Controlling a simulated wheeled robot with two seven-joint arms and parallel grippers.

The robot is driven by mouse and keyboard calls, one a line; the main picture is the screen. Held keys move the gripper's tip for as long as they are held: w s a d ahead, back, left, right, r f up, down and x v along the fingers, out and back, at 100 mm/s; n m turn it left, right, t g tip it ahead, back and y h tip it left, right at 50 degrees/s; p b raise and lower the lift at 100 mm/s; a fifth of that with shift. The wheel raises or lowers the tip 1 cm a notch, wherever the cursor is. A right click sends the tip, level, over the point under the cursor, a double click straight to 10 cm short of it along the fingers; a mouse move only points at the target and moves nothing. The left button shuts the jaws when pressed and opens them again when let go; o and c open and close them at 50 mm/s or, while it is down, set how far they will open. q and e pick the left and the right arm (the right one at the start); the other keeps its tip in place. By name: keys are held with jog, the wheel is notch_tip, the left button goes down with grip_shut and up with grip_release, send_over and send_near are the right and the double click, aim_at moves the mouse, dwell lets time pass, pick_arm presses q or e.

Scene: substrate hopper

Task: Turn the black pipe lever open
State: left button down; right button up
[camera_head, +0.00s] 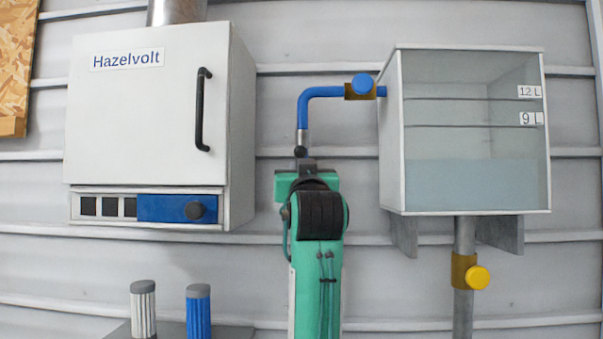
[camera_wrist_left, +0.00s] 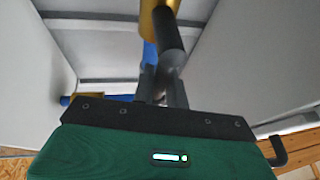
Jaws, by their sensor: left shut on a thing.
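The black lever (camera_wrist_left: 168,38) reaches from a brass-coloured fitting (camera_wrist_left: 157,12) into my left gripper (camera_wrist_left: 163,90) in the left wrist view. In the head view a small black round end (camera_head: 300,151) shows just below the grey end of the blue pipe (camera_head: 303,110), right above my left gripper (camera_head: 304,165). The left fingers are shut on the lever. My green wrist hides most of the lever and its fitting in the head view, so its angle is hard to tell there. My right gripper is not in view.
The white Hazelvolt cabinet (camera_head: 140,110) with a black door handle (camera_head: 202,110) stands left. A clear tank (camera_head: 478,138), with liquid below its 9 L line, hangs right. A blue-knobbed valve (camera_head: 362,85) and yellow-knobbed valve (camera_head: 477,278) are near. Two cylinders (camera_head: 143,305) (camera_head: 198,308) stand below left.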

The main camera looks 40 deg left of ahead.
pick_arm(q)
jog(key=c, duration=1.4)
grip_release()
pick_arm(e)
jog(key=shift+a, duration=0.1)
pick_arm(q)
jog(key=shift+s, duration=0.1)
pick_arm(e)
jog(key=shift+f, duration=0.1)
